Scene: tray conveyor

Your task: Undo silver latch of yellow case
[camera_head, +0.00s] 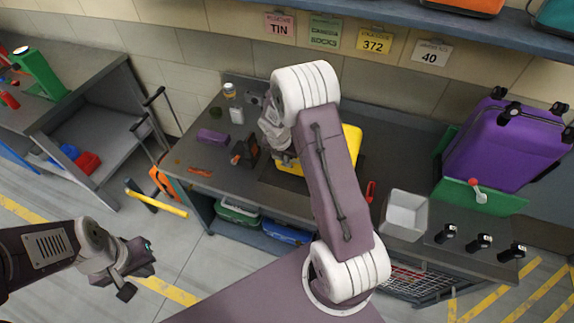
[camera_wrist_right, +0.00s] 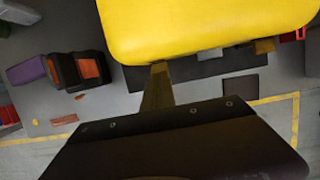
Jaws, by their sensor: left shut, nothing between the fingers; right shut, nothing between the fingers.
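The yellow case (camera_head: 352,140) lies on a dark mat on the workbench, largely hidden behind my right arm. In the right wrist view the yellow case (camera_wrist_right: 205,25) fills the top centre. A small grey piece (camera_wrist_right: 209,53), possibly the silver latch, shows at its lower edge, with a brass-coloured piece (camera_wrist_right: 265,46) to its right. My right gripper (camera_wrist_right: 158,68) is shut and empty, its tip at the case's lower edge; I cannot tell whether they touch. My left gripper (camera_head: 143,268) is shut and empty over the floor, away from the bench.
A purple block (camera_head: 213,137) and a dark box with orange (camera_head: 246,150) lie left of the case. To the right are a white tray (camera_head: 405,212), a purple suitcase (camera_head: 505,145) and several black items. A shelf (camera_head: 400,22) runs above the bench.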

